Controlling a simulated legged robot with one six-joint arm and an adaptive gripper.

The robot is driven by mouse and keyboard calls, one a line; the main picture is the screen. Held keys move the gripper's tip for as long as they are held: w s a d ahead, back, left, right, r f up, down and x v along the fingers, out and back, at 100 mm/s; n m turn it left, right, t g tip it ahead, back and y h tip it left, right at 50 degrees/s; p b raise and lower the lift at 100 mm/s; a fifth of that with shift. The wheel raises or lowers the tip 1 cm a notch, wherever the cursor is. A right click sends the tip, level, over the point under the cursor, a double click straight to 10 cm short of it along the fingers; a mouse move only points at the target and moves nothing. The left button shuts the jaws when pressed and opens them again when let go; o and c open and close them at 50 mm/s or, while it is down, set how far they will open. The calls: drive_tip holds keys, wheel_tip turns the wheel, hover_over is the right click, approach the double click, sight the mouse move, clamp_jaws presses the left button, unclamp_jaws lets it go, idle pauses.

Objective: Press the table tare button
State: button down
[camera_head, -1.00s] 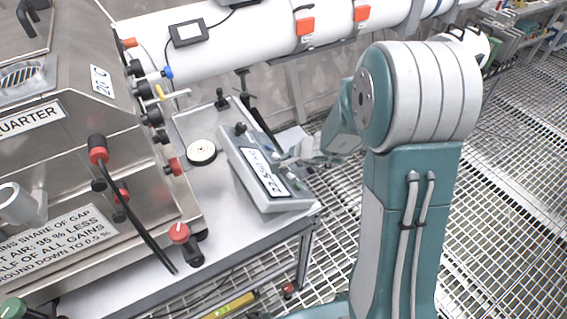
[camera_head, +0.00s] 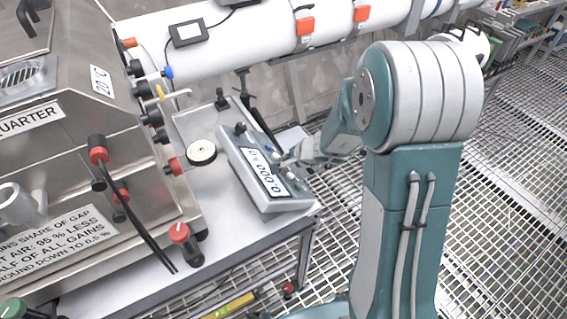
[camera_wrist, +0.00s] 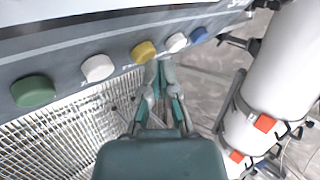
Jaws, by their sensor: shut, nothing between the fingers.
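A grey console (camera_head: 235,150) with a lit display (camera_head: 264,174) stands on the table (camera_head: 215,222); the display shows a zero reading. In the wrist view its front panel (camera_wrist: 120,52) carries a row of buttons: green (camera_wrist: 33,91), white (camera_wrist: 97,68), yellow (camera_wrist: 143,51), a second white (camera_wrist: 175,42) and blue (camera_wrist: 198,35). Their labels are too small to read, so I cannot tell which is tare. My gripper (camera_head: 283,159) is shut and empty at the console's button side. In the wrist view my gripper (camera_wrist: 160,70) lies close to the yellow and second white buttons; contact is unclear.
A steel cabinet (camera_head: 90,150) with red and black knobs stands left of the console. A round white-topped gauge (camera_head: 201,152) sits between them. A thick white pipe (camera_head: 240,38) runs behind the table. Open grating floor (camera_head: 510,200) lies to the right.

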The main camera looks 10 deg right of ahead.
drive_tip(key=shift+r, duration=0.1)
drive_tip(key=w+d+r, duration=0.1)
drive_tip(key=d+r, duration=0.2)
drive_tip(key=r, duration=0.2)
drive_tip(key=shift+d, duration=0.2)
idle(0.4)
idle(0.6)
drive_tip(key=s+a+r+n+g, duration=0.1)
drive_tip(key=s+a+r+n, duration=0.25)
drive_tip(key=s+r, duration=0.25)
drive_tip(key=s+a+r+n+g, duration=0.1)
drive_tip(key=s+a+r+n, duration=0.1)
drive_tip(key=s+r+n, duration=0.35)
drive_tip(key=s+d+r+n+h, duration=0.2)
drive_tip(key=s, duration=0.6)
drive_tip(key=s+d+r+n+h, duration=0.1)
drive_tip(key=s+d+r+h, duration=0.1)
drive_tip(key=s, duration=0.6)
drive_tip(key=shift+r+n, duration=0.2)
drive_tip(key=shift+n, duration=0.2)
